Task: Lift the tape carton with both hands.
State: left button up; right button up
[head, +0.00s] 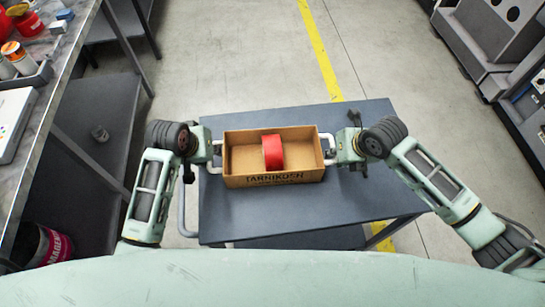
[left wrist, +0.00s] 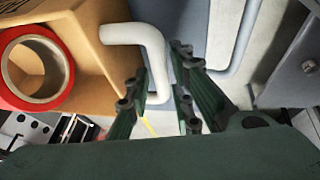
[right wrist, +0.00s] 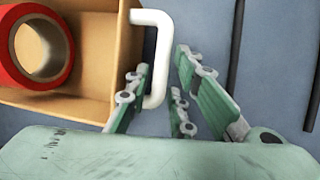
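The tape carton (head: 272,181) is an open brown box with dark lettering on its front and a white handle on each side. It sits over the grey-blue cart top and seems to rest on it. A red tape roll (head: 273,152) is inside. My left gripper (head: 214,150) is at the left handle (left wrist: 148,38). In the left wrist view its fingers (left wrist: 158,88) are apart, with the handle bar between them. My right gripper (head: 331,150) is at the right handle (right wrist: 163,50). Its fingers (right wrist: 153,86) are also apart on either side of the bar.
The cart top (head: 370,200) is bare to the right of the carton. A workbench (head: 62,85) with cans and small items runs along the left. Grey machines (head: 490,45) stand at the upper right. The floor behind the cart is clear, with a yellow line.

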pick_arm(q)
jog(key=shift+w+f, duration=0.2)
jog(key=shift+f, duration=0.1)
pick_arm(e)
jog(key=shift+w+a+f, duration=0.15)
jog(key=shift+w+f, duration=0.05)
jog(key=shift+f, duration=0.1)
pick_arm(q)
grip_shut()
pick_arm(e)
grip_shut()
pick_arm(q)
jog(key=shift+r, duration=0.1)
pick_arm(e)
jog(key=shift+r, duration=0.1)
